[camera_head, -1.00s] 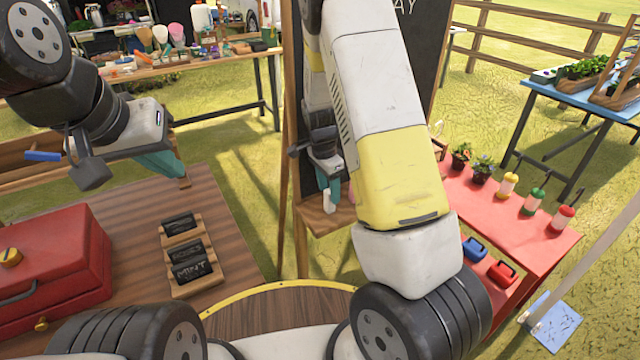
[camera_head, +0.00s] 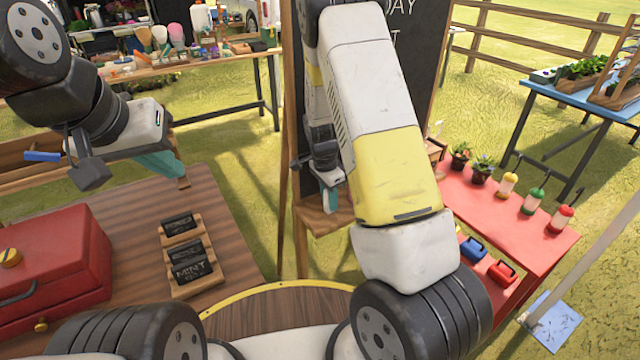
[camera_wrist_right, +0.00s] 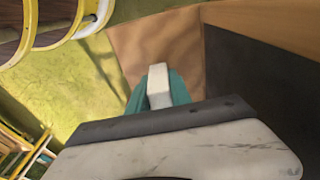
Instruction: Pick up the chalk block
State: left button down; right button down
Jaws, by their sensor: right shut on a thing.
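The white chalk block (camera_wrist_right: 158,86) stands between the teal fingers of my right gripper (camera_wrist_right: 159,92) in the right wrist view. The gripper is shut on it. In the head view my right gripper (camera_head: 330,198) is small, just above the easel's wooden ledge (camera_head: 318,222), with a pale bit of the chalk showing at its tip. I cannot tell whether the chalk touches the ledge. My left gripper (camera_head: 178,172) hangs over the wooden table at the left, seen side-on, so its opening does not show.
The easel's blackboard (camera_head: 420,75) stands behind my right arm. A red toolbox (camera_head: 50,265) and a wooden rack (camera_head: 190,283) of small black signs sit on the left table (camera_head: 235,240). A red table (camera_head: 545,235) with bottles and potted plants is at the right.

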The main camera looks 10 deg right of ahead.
jog(key=shift+r, duration=0.1)
jog(key=shift+r, duration=0.6)
notch_tip(320, 180, up, 2)
jog(key=shift+r, duration=0.15)
jog(key=s+a+r, duration=0.1)
jog(key=s+a, duration=0.8)
jog(key=s, duration=0.3)
jog(key=shift+s+a+r, duration=0.15)
jog(key=shift+s+a, duration=0.1)
jog(key=shift+s, duration=0.15)
